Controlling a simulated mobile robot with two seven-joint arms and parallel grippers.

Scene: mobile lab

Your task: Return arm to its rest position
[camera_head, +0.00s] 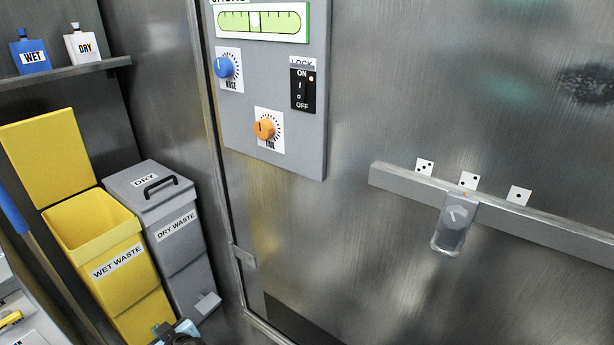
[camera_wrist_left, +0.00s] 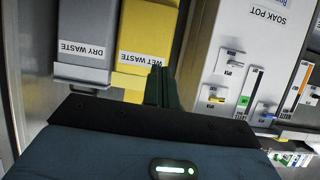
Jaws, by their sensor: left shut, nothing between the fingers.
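My left gripper (camera_head: 178,332) shows only in part at the bottom edge of the head view, in front of the bins. In the left wrist view its fingers (camera_wrist_left: 162,88) are together and hold nothing. They point toward the yellow wet waste bin and the white soak pot panel. My right gripper is in neither view.
The open yellow wet waste bin (camera_head: 92,238) and the closed grey dry waste bin (camera_head: 160,215) stand at left. A shelf (camera_head: 65,75) holds a blue and a white bottle. A metal wall carries a control panel (camera_head: 300,145) and a rail (camera_head: 400,185). The soak pot panel (camera_wrist_left: 245,50) is nearby.

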